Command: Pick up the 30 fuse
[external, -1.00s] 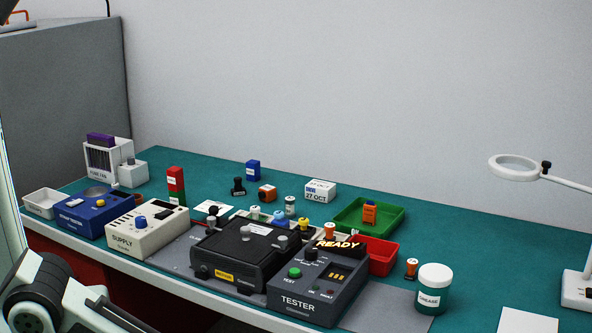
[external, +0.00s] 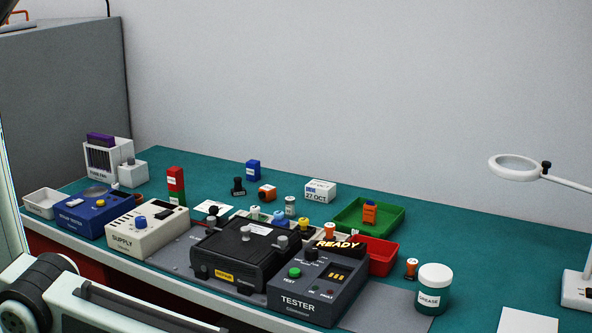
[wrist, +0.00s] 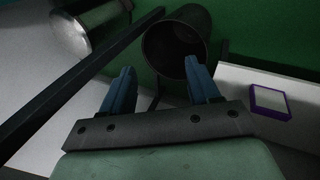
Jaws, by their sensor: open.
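I cannot read a "30" on any piece, so I cannot tell which one is the 30 fuse. Small coloured blocks on the bench in the external view include a blue block (external: 253,170), an orange block (external: 267,193), a red and green stack (external: 175,186) and an orange piece (external: 369,213) in the green tray (external: 393,222). My gripper (wrist: 161,82) is open and empty in the wrist view, its two blue fingers apart. A dark round container (wrist: 177,42) lies beyond the fingertips. A purple-edged item with a white face (wrist: 270,101) is at right. My gripper is outside the external view.
A black fixture (external: 245,253), the tester (external: 317,287), the supply (external: 146,232) and a blue unit (external: 90,214) line the bench front. A red tray (external: 381,258) and a grease jar (external: 434,289) are at right. The bench's back right is mostly clear.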

